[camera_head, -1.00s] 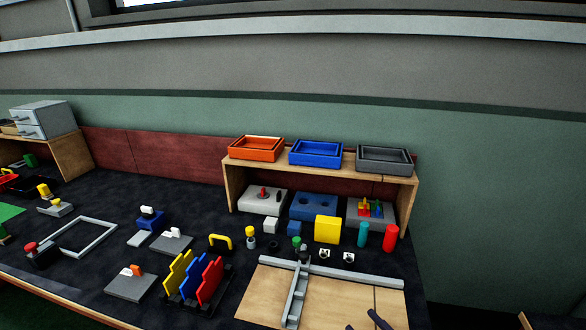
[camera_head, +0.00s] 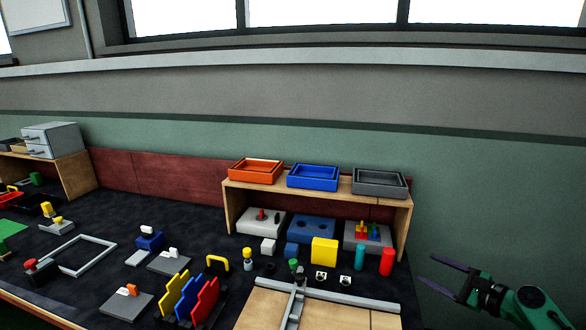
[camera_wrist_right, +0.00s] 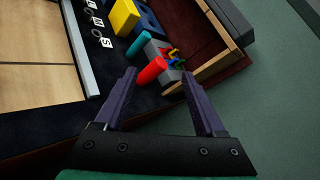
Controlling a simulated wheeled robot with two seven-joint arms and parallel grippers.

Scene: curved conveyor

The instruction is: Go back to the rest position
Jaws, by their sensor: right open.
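My right gripper (camera_head: 452,277) is at the lower right of the head view, beyond the right edge of the table. Its two dark purple fingers are spread apart with nothing between them. In the right wrist view the same gripper (camera_wrist_right: 160,85) is open; the red cylinder (camera_wrist_right: 152,71) shows beyond its fingertips and is not held. My left gripper is not in view.
The dark table (camera_head: 120,200) holds a wooden shelf (camera_head: 413,205) with orange, blue and grey trays on top. A red cylinder (camera_head: 386,262), teal cylinder (camera_head: 359,257) and yellow block (camera_head: 324,251) stand in front. Green wall fills the right side.

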